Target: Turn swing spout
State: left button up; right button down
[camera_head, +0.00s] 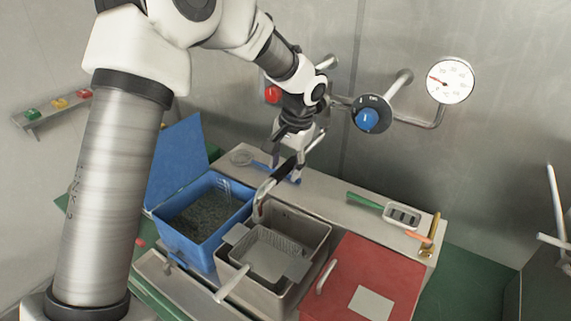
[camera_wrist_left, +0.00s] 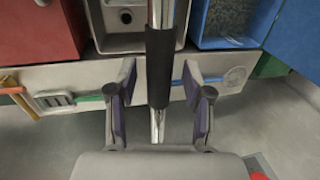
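The swing spout is a metal tube with a black sleeve (camera_head: 285,169); its lower end hangs over the grey basin in the middle of the counter. In the left wrist view the black sleeve (camera_wrist_left: 160,68) runs upright between the fingers of my left gripper (camera_wrist_left: 160,98). The fingers stand apart, one on each side of the spout, with a visible gap to it on both sides. In the head view my left gripper (camera_head: 292,160) reaches down at the spout from above, partly hiding it. My right gripper does not show.
A blue bin (camera_head: 203,242) with dark granules stands left of the grey basin (camera_head: 310,228), which holds a wire basket (camera_head: 270,258). A red lid (camera_head: 385,285) lies to the right. A blue knob (camera_head: 367,119) and gauge (camera_head: 450,81) are on the wall behind.

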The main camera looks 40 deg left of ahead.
pick_arm(q)
jog(key=shift+w, duration=0.1)
notch_tip(320, 180, up, 12)
jog(key=d, duration=0.2)
jog(key=shift+d+f, duration=0.15)
jog(key=shift+w, duration=0.1)
dwell(0.3)
